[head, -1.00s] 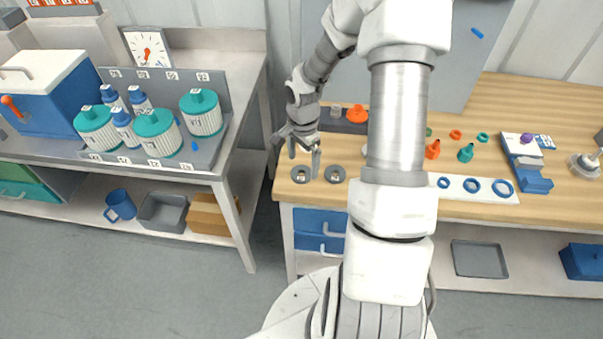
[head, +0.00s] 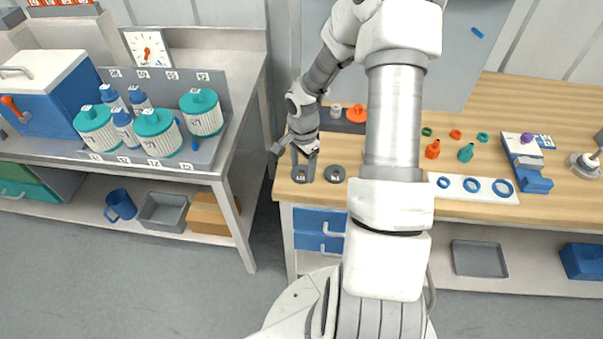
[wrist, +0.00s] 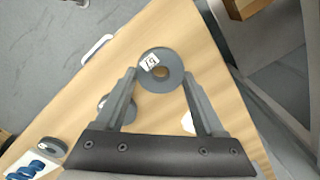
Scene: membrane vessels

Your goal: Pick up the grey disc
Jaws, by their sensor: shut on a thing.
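The grey disc (wrist: 173,83) is a flat ring with a small central hole and a white label near its edge. In the wrist view it sits between the fingertips of my gripper (wrist: 160,76), which is shut on its sides. In the head view the fingers of my gripper (head: 303,172) stand down over this disc (head: 301,179) at the bench's front left corner. I cannot tell any gap under the disc. A second grey disc (head: 335,174) lies just to the right; in the wrist view it is partly hidden behind the left finger.
The wooden bench (head: 385,204) carries a white plate (head: 457,186) with blue rings, small orange and teal parts, and a blue fixture (head: 528,170) to the right. A gap separates it from the left bench, which holds a rack of teal-capped vessels (head: 201,113).

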